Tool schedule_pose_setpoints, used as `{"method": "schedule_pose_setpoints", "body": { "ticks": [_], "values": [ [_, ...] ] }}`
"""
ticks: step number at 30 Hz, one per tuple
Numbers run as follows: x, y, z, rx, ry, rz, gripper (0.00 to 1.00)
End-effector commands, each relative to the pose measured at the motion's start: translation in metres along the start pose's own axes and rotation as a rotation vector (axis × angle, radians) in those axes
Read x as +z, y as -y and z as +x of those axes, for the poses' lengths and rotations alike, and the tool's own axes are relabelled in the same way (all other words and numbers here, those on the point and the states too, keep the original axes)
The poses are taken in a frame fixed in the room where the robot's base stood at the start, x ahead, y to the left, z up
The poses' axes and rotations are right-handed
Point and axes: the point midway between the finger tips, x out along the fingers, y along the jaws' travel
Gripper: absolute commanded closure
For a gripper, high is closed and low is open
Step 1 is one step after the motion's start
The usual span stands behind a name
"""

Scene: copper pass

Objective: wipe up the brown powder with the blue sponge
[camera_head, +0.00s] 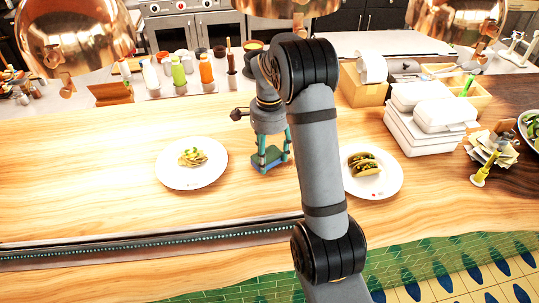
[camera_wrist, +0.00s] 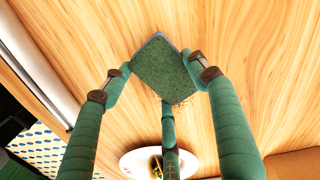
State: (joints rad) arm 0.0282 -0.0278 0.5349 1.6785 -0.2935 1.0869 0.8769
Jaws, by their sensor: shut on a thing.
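My gripper (camera_head: 270,152) points down at the wooden counter between two white plates. Its fingers are shut on the blue sponge (camera_head: 267,168), low over or on the wood; I cannot tell whether it touches. In the wrist view, my gripper (camera_wrist: 156,66) has its green fingers around the sponge (camera_wrist: 165,75), which shows a dark green speckled face and a thin blue edge. A little brown powder (camera_wrist: 184,103) shows as small crumbs on the wood beside the sponge's lower edge. Any powder under the sponge is hidden. In the head view I cannot make out the powder.
A plate with food (camera_head: 192,181) lies left of my gripper, and a plate with tacos (camera_head: 386,183) lies right, partly behind my arm. White boxes (camera_head: 415,130) are stacked at right. Bottles (camera_head: 179,76) stand at the back. Copper lamps (camera_head: 75,35) hang above. The left counter is clear.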

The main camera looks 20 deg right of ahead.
Motion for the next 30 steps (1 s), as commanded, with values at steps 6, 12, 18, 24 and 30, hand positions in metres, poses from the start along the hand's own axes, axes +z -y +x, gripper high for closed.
{"method": "schedule_pose_setpoints", "body": {
  "ticks": [6,12,18,24,30],
  "values": [
    [0.000,0.000,0.006,0.000,0.000,0.000,0.62],
    [0.000,0.000,0.010,0.000,0.000,0.000,0.62],
    [0.000,0.000,0.013,0.000,0.000,0.000,0.62],
    [-0.004,-0.002,0.012,0.000,0.000,0.001,0.62],
    [-0.019,-0.011,0.012,0.000,0.000,0.003,0.62]
  ]
}}
